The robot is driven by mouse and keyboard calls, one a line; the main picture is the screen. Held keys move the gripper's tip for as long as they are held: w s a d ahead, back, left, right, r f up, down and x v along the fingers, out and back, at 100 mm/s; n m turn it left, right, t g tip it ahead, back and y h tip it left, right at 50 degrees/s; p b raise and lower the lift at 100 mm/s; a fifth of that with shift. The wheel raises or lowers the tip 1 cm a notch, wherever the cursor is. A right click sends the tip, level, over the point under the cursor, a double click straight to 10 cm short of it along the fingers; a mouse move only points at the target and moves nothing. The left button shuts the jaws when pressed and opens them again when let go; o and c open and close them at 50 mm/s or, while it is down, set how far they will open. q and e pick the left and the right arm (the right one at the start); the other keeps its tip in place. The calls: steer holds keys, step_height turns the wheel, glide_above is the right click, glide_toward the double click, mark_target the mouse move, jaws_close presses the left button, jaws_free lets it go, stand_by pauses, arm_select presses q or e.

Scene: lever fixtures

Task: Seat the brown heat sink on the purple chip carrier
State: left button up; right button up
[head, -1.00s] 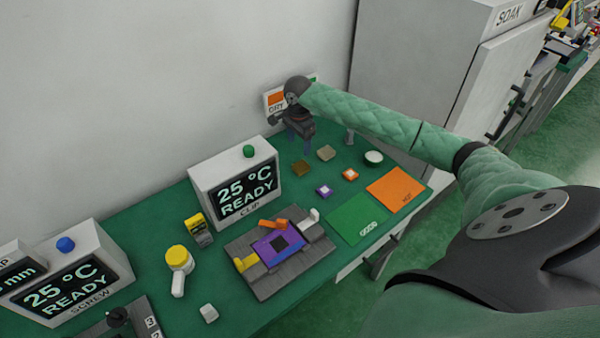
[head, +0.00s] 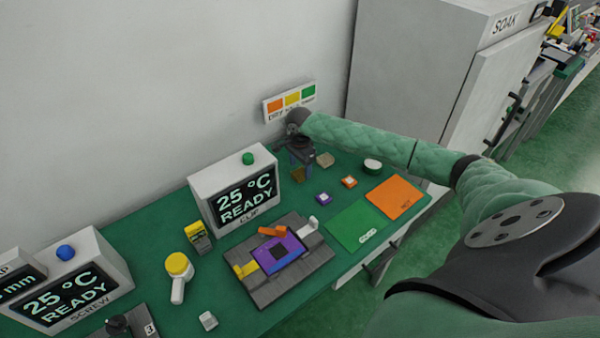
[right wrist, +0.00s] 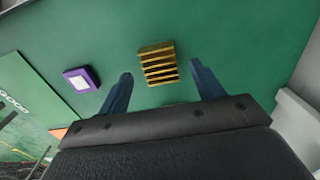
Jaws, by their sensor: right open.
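The brown heat sink (head: 298,175) lies on the green bench, partly hidden by my right gripper in the head view. In the right wrist view the finned heat sink (right wrist: 158,64) shows between and just beyond the fingertips of my right gripper (right wrist: 161,72). That gripper (head: 301,162) is open and empty, pointing down over the heat sink. The purple chip carrier (head: 292,244) with a dark square chip sits in the grey fixture (head: 262,292), between a yellow lever and a white one, with an orange piece at its back edge. My left gripper is out of view.
Green and orange mats (head: 395,198) lie to the right. The CLIP display box (head: 205,184) stands left of the gripper.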

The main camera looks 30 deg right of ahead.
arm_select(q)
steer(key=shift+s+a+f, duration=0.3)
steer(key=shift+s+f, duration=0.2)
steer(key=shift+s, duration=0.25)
arm_select(e)
steer(key=shift+f, duration=1.1)
steer(key=shift+c, duration=0.3)
steer(key=c, duration=1)
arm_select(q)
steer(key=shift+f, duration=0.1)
arm_select(e)
steer(key=shift+r, duration=0.15)
